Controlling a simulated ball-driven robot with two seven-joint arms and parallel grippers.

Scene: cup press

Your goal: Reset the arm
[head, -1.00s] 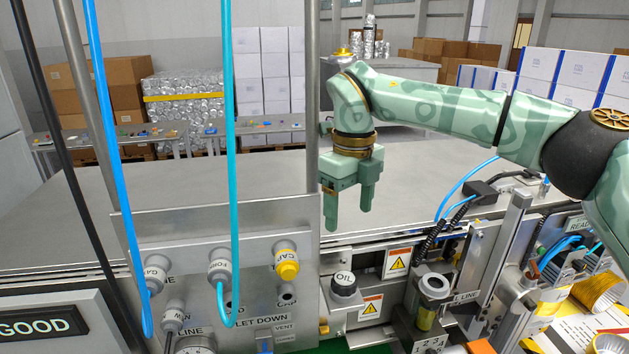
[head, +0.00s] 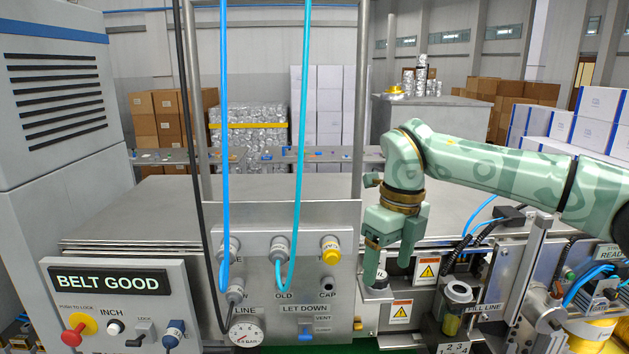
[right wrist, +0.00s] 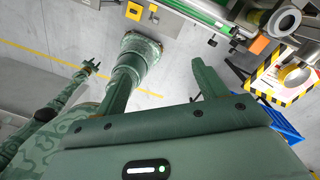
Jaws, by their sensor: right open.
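In the right wrist view the open fingers (right wrist: 166,75) show over the grey floor. At the left of that view is another green arm, with what looks like my left gripper (right wrist: 90,67) at its end, too small to read.
The belt box (head: 113,290) reading "BELT GOOD" stands at the left. Blue (head: 224,130) and teal (head: 301,130) hoses hang before the panel. A cup-like fitting (head: 458,293) stands right of the gripper. The steel table top (head: 290,200) behind is bare.

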